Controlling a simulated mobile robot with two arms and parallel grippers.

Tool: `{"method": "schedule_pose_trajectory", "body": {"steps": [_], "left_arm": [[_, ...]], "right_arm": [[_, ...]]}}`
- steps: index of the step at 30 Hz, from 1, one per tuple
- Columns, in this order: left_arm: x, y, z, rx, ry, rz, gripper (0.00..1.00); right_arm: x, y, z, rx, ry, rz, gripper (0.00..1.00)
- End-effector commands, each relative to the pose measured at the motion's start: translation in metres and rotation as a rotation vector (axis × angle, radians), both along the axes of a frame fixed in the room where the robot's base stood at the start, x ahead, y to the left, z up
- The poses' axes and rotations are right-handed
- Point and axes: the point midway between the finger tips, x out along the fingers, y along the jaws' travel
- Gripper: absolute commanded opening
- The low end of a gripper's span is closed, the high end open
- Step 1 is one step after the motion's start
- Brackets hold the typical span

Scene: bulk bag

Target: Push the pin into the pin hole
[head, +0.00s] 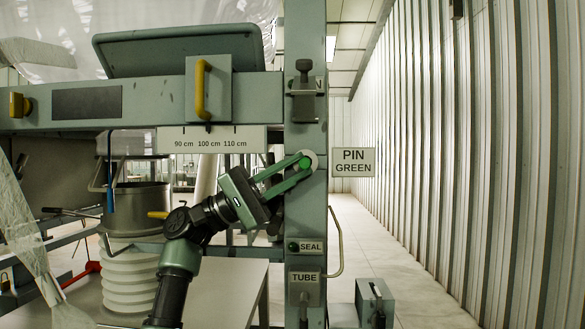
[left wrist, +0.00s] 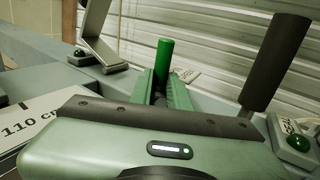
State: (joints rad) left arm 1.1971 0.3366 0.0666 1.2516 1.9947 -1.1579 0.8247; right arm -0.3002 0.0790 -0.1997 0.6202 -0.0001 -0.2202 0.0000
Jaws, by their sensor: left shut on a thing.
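My left gripper (head: 303,164) reaches up and right to the grey-green post, beside the PIN GREEN sign (head: 353,162). Its fingers are shut on the green pin, whose round end (head: 305,163) shows between the fingertips in the head view. In the left wrist view the pin (left wrist: 163,57) is a plain green cylinder sticking up between the fingers. A pale ring (head: 313,157) shows on the post right behind the pin's end. The fingers hide most of the hole area, and I cannot tell how deep the pin sits. My right gripper is not in view.
The post (head: 305,215) carries a black-knobbed clamp (head: 304,75) above, and SEAL (head: 310,246) and TUBE (head: 305,278) labels below. A bent rod handle (head: 338,245) stands out at its right. A scale plate (head: 211,139) hangs from the crossbeam.

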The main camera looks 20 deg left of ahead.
Motion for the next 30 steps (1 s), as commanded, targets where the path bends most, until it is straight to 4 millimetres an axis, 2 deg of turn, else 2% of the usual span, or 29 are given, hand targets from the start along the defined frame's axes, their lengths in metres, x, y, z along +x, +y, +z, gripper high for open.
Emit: {"method": "schedule_pose_trajectory", "body": {"steps": [11, 12, 14, 30], "left_arm": [[0.0011, 0.0006, 0.0005, -0.001, -0.001, 0.001, 0.0], [0.0011, 0.0006, 0.0005, -0.001, -0.001, 0.001, 0.25], [0.0011, 0.0006, 0.0005, -0.001, -0.001, 0.001, 0.42], [0.0012, 0.0004, -0.0007, 0.001, 0.001, 0.001, 0.43]], "right_arm": [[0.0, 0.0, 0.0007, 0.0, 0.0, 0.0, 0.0], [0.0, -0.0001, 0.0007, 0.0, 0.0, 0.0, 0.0], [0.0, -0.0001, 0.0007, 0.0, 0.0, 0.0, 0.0], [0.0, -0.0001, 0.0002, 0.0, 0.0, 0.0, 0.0]]}}
